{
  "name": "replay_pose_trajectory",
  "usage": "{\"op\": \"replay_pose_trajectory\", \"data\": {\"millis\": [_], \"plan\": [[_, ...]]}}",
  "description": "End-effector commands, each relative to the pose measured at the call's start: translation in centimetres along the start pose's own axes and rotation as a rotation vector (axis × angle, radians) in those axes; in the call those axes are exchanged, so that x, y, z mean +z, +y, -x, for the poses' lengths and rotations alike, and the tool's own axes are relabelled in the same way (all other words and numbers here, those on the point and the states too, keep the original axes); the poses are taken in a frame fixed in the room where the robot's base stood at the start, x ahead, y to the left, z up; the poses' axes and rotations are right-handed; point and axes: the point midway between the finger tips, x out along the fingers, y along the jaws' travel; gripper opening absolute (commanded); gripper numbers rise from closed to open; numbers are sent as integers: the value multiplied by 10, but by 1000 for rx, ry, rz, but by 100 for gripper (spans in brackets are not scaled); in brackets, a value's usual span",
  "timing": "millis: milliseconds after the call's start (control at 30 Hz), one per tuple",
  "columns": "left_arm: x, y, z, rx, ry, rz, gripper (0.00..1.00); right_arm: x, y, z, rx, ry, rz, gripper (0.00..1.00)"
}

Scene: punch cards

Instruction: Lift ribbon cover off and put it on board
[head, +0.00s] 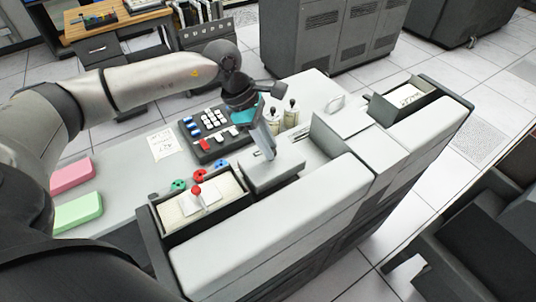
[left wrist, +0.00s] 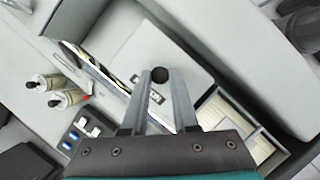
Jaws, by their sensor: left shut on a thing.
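The ribbon cover, a pale grey block (head: 285,172), sits in the middle of the grey machine, just right of the card hopper. My left gripper (head: 268,154) reaches down onto the cover from above. I cannot tell whether the cover rests on the machine or is slightly raised. The pale grey desk board (head: 135,178) lies behind and left of the machine. My right gripper is not in view.
A card hopper (head: 165,224) with a red-knobbed weight stands left of the cover. A keyboard (head: 210,132), two bottles (head: 291,112) and colored rings (head: 200,175) stand behind. Pink (head: 72,174) and green (head: 77,212) blocks lie left. Some desk surface is free.

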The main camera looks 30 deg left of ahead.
Motion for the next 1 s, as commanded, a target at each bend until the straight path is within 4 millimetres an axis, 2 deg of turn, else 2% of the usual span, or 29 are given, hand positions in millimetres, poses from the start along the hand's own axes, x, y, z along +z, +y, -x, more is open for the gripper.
{"op": "replay_pose_trajectory", "data": {"millis": [33, 200, 500, 700, 1000], "plan": [[6, 1, 14, 4, -3, -3, 0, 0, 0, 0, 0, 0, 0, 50], [23, 1, 55, 6, -2, -3, 0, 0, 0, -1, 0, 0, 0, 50], [47, 0, 112, 2, -2, -2, 0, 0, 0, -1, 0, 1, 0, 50], [54, 0, 130, 0, -1, 0, 0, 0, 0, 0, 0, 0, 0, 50], [61, 0, 146, 0, -1, 0, 0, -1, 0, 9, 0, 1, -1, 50]]}}
